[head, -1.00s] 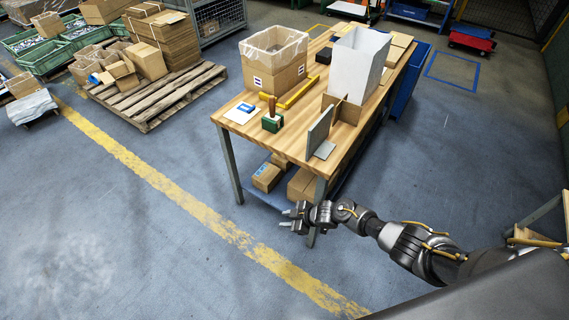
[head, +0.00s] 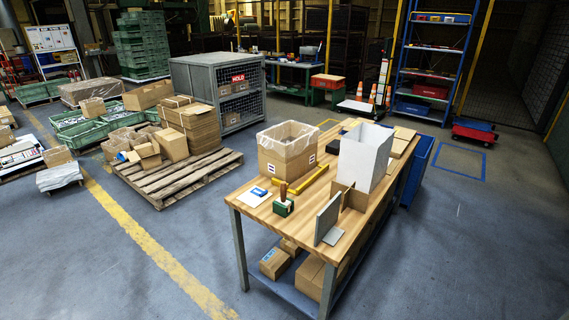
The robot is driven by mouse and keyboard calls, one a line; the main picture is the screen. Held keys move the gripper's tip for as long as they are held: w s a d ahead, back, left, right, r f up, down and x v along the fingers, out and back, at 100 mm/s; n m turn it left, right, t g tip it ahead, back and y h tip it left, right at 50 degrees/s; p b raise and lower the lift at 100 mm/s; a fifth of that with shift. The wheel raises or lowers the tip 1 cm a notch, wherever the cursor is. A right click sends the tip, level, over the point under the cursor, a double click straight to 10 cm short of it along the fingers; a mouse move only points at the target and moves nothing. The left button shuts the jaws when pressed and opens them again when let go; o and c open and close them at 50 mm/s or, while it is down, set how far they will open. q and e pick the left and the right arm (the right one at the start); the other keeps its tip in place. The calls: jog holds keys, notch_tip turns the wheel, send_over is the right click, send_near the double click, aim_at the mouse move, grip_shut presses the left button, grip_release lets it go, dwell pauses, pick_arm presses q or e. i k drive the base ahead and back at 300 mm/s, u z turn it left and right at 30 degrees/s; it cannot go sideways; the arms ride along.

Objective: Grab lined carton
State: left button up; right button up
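The lined carton (head: 286,158) is an open brown box with a clear plastic liner folded over its rim. It stands upright on the far left part of the wooden table (head: 262,217) in the head view. Neither of my grippers shows in this view, and nothing is touching the carton from my side.
A white-lined box (head: 364,156), a grey upright plate (head: 328,217), a yellow bar (head: 310,181), a green stamp block (head: 283,207) and a blue pad (head: 258,192) share the tabletop. A loaded pallet (head: 180,181) stands left of it. Floor (head: 120,270) at front left is clear.

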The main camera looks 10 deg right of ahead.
aim_at(279, 159)
jog(key=z, duration=0.2)
jog(key=k, duration=0.2)
jog(key=u, duration=0.9)
jog(key=i, duration=2)
jog(key=z, duration=1.1)
jog(key=i, duration=0.6)
jog(key=z, duration=0.5)
